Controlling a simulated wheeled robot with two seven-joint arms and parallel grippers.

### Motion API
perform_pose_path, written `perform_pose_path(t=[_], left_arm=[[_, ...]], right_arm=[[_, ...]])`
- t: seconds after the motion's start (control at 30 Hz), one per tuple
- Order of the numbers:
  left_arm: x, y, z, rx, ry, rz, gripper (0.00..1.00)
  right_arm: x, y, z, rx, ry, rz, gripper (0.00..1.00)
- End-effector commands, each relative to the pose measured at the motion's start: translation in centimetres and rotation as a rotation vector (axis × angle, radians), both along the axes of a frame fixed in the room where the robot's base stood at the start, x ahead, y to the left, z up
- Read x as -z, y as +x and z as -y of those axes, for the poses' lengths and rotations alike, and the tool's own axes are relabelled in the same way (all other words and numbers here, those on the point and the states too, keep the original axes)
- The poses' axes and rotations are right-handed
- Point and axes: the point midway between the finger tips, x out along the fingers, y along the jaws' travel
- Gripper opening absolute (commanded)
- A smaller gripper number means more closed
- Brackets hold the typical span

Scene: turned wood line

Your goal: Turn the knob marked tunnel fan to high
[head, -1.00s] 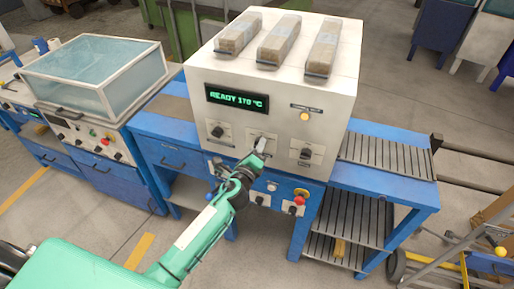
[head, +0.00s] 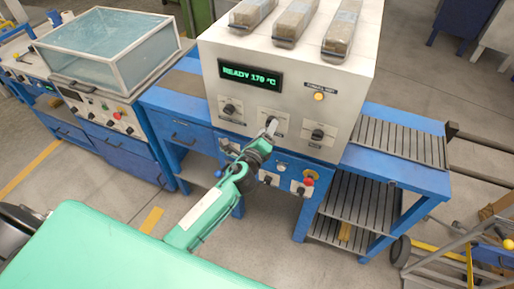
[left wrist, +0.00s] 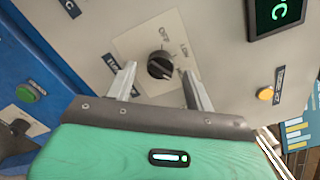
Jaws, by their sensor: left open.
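A white machine front (head: 290,95) carries three dark knobs in a row under a green display. The left knob (head: 229,109) and right knob (head: 317,134) are clear in the head view. The middle one is mostly hidden by my left gripper (head: 271,128). In the left wrist view a black knob (left wrist: 160,65) on a pale plate lies just beyond my open left gripper (left wrist: 160,86), between the lines of its two fingers. Marks reading OFF and LOW show beside it; other marks are hidden. Its name label is partly cut off, and contact cannot be told. My right gripper is out of view.
The display (head: 250,75) reads READY 170 °C. An amber lamp (head: 319,96) sits right of it. Below, on the blue frame, is a red button (head: 309,181). A roller table (head: 400,138) stands at the right, a glass-sided box (head: 108,42) at the left.

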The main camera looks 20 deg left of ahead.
Motion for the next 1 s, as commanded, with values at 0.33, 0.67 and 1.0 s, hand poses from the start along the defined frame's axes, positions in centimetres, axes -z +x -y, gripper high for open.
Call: perform_pose_path(t=[0.33, 0.67, 1.0], left_arm=[[0.5, -7.5, -0.3, 0.000, 0.000, -0.003, 0.54], [0.2, -11.4, -0.4, 0.000, 0.001, -0.001, 0.54], [0.1, -11.8, -0.4, -0.001, 0.001, -0.002, 0.54]], right_arm=[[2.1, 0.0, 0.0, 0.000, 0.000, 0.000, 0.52], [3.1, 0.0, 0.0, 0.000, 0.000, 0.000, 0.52], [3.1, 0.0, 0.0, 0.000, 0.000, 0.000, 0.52]])
